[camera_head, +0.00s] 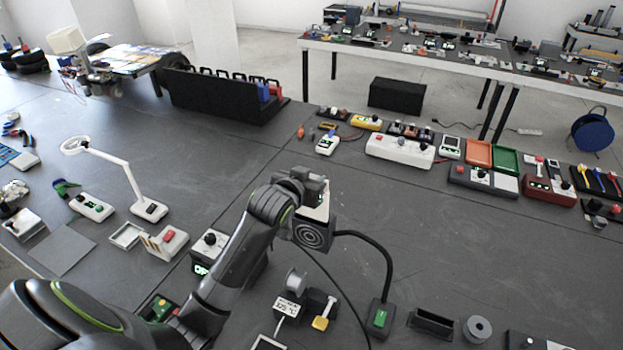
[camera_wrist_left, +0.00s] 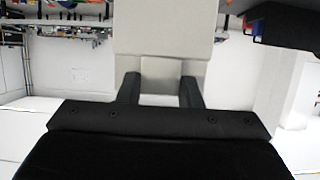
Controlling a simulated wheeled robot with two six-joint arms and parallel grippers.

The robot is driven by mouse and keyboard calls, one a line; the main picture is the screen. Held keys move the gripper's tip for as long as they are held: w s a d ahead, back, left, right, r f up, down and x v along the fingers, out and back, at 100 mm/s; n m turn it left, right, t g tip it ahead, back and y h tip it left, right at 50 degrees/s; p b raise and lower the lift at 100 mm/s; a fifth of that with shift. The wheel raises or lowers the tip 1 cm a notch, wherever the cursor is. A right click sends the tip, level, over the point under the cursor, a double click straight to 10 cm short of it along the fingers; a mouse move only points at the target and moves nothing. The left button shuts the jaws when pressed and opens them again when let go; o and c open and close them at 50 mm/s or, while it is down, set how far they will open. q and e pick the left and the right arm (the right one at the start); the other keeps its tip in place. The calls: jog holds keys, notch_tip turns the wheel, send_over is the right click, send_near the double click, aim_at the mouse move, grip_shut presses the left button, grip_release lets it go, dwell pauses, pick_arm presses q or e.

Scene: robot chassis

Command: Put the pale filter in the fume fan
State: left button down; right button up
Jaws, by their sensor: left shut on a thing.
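The fume fan (camera_head: 312,235) is a dark square head with a ringed grille, on a curved black arm rising from a base with a green switch (camera_head: 381,317). My left gripper (camera_head: 314,192) is just above and behind the fan head in the head view. It is shut on the pale filter (camera_head: 321,212), a pale flat piece. The filter's lower part is hidden behind the fan head, and I cannot tell whether it is inside or behind it. In the left wrist view the filter (camera_wrist_left: 163,28) extends straight out between the fingers (camera_wrist_left: 160,92). My right gripper is out of view.
A spool stand and temperature display (camera_head: 287,307) stand below the fan. A black slotted holder (camera_head: 432,322) and a grey roll (camera_head: 477,328) lie to the right. A white lamp (camera_head: 120,170) stands left. The bench right of the fan is largely clear.

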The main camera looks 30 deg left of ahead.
aim_at(310, 214)
pick_arm(q)
jog(key=shift+p, duration=0.4)
jog(key=shift+f+b, duration=1.1)
jog(key=shift+f, duration=0.75)
jog(key=shift+f+b, duration=2.3)
jog(key=shift+f, duration=1.65)
jog(key=c, duration=0.9)
grip_release()
jog(key=shift+c, duration=0.2)
jog(key=shift+s, duration=0.15)
jog(key=a+b+v, duration=0.1)
jog(key=b+v, duration=0.1)
jog(key=v, duration=1.5)
jog(key=shift+d, duration=0.5)
